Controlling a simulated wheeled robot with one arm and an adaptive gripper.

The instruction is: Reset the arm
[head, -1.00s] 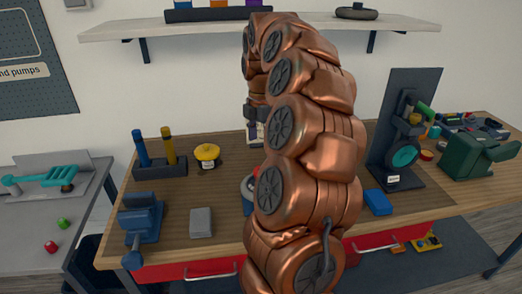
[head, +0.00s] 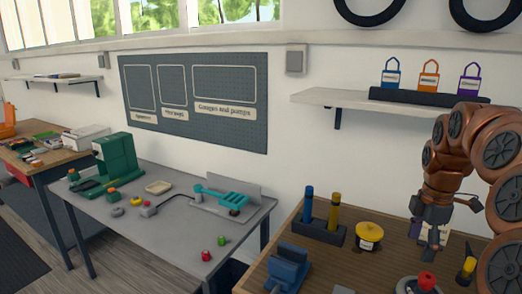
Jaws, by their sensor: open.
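My copper arm (head: 470,150) stands at the right edge of the head view, bent over at the top. My gripper (head: 432,238) is dark and hangs downward from it over the wooden workbench (head: 335,262). Its jaws are open and small in the picture, and I see nothing held between them. A pale object (head: 442,226) shows close behind the gripper. A red-topped round thing (head: 426,281) sits on the bench below. I cannot tell the exact height of the gripper above the bench. The lower part of my arm is cut off by the frame.
A yellow round container (head: 368,236), a rack with blue and yellow cylinders (head: 320,232) and a blue vise (head: 288,268) stand on the bench. A grey table (head: 165,225) with a teal tool (head: 220,196) is to the left. A wall shelf (head: 340,99) is above.

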